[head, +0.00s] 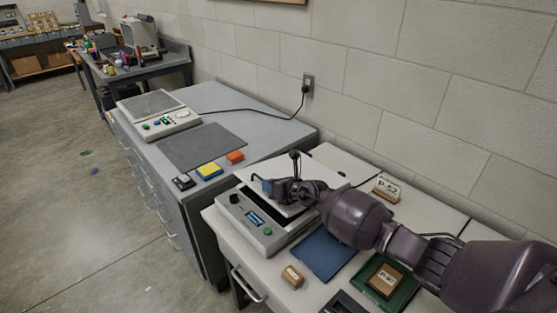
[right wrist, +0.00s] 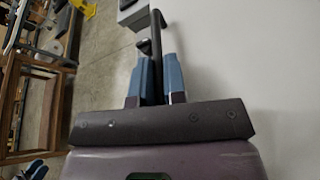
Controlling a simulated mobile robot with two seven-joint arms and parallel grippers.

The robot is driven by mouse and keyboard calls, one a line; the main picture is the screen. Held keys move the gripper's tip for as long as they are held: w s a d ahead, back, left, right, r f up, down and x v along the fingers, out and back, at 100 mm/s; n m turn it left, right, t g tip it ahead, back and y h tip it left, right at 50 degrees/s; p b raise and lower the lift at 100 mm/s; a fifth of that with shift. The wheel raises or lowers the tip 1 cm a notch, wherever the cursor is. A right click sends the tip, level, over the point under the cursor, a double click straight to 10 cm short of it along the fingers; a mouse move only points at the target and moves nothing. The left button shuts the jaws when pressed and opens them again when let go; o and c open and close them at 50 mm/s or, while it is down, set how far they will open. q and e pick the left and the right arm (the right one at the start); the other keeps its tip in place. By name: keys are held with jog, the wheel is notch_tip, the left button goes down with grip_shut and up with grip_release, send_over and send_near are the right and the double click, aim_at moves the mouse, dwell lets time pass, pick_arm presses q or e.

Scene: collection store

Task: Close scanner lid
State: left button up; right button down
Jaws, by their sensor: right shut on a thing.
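The scanner (head: 246,231) is a light grey box with a display, a black knob and a green button, on the white table. Its pale lid (head: 252,172) appears raised at an angle over the dark bed; my arm hides part of it, and its exact angle is unclear. My right gripper (head: 267,187) reaches in from the right to the lid's edge. In the right wrist view, the blue fingers of my right gripper (right wrist: 154,80) are shut on a dark bar (right wrist: 155,30), which looks like the lid's handle. My left gripper is not in view.
A blue folder (head: 322,256), a small wooden block (head: 292,276) and a green tray (head: 402,293) lie near the scanner. A label card (head: 386,188) stands behind my arm. A grey cabinet (head: 250,122) to the left carries another device (head: 158,115) and a dark mat (head: 205,147).

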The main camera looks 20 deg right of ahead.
aim_at(267, 202)
jog(key=shift+n+h, duration=0.4)
jog(key=shift+n, duration=0.2)
jog(key=f, duration=0.2)
jog(key=a+f, duration=0.1)
jog(key=f, duration=0.1)
jog(key=shift+s+a+f, duration=0.1)
jog(key=shift+s+f, duration=0.1)
jog(key=shift+f, duration=0.2)
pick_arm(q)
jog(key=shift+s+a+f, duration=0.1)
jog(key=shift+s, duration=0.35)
pick_arm(e)
jog(key=shift+s+f, duration=0.15)
jog(key=shift+f, duration=0.4)
jog(key=c, duration=1.2)
grip_release()
jog(key=shift+a, duration=0.1)
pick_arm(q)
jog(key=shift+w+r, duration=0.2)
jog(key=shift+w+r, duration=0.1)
